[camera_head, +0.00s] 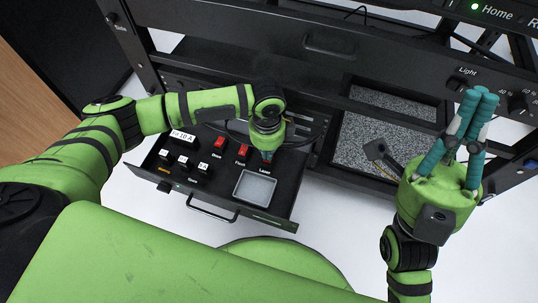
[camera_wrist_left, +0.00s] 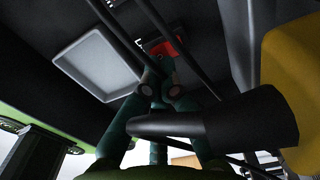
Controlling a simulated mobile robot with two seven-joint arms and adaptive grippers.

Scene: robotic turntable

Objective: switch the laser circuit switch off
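The laser circuit switch is a red rocker in the left wrist view (camera_wrist_left: 166,46), beside a pale square tray. In the head view it is hidden under my left gripper (camera_head: 266,156), just above the "Laser" label. My left gripper points down over the open drawer. Its teal fingertips (camera_wrist_left: 161,90) are drawn together, empty, and close to the red rocker; I cannot tell whether they touch it. Whether the rocker is on or off is not clear. My right gripper (camera_head: 480,93) points up at the right, with its fingertips together and nothing in them.
The open black drawer (camera_head: 172,206) holds two more red switches (camera_head: 220,143) (camera_head: 242,151), several small black labelled parts (camera_head: 183,162) and the pale square tray (camera_head: 254,187). A compartment with grey foam (camera_head: 365,144) lies to the right. The rack panel with knobs (camera_head: 458,83) is behind my right gripper.

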